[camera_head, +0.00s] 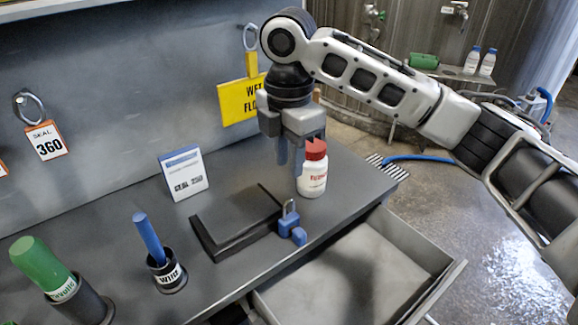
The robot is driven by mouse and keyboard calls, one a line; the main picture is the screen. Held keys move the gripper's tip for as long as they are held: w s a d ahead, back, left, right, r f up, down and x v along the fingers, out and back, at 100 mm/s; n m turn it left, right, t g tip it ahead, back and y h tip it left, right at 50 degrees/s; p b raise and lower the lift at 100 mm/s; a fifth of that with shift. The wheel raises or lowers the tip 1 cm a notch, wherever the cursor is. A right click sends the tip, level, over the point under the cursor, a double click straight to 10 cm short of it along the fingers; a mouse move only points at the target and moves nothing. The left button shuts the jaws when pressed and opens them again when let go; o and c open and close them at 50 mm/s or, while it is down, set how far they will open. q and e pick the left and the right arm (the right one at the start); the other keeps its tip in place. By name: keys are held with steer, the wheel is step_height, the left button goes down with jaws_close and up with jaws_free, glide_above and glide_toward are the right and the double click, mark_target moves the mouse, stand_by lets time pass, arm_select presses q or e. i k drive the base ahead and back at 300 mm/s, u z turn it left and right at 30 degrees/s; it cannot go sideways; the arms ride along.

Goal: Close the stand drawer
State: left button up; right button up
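The stand drawer (428,248) is pulled out below the right front of the dark grey stand top (235,265). Its grey tray looks empty, and its near left part is cut off by the bottom of the picture. My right gripper (291,170) comes in from the right and points down over the stand top, up and left of the drawer. Its two fingers look apart with nothing seen between them. It is close beside a white bottle with a red cap (313,172); I cannot tell whether they touch. My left gripper is not in view.
On the stand top are a blue padlock (291,224), a black angled tray (240,222), a small sign card (184,172), a blue-handled tool in a cup (150,240) and a green-handled one (42,262). Wet floor (505,270) is open at right.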

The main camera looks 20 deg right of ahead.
mark_target(378, 269)
steer(key=k, duration=1)
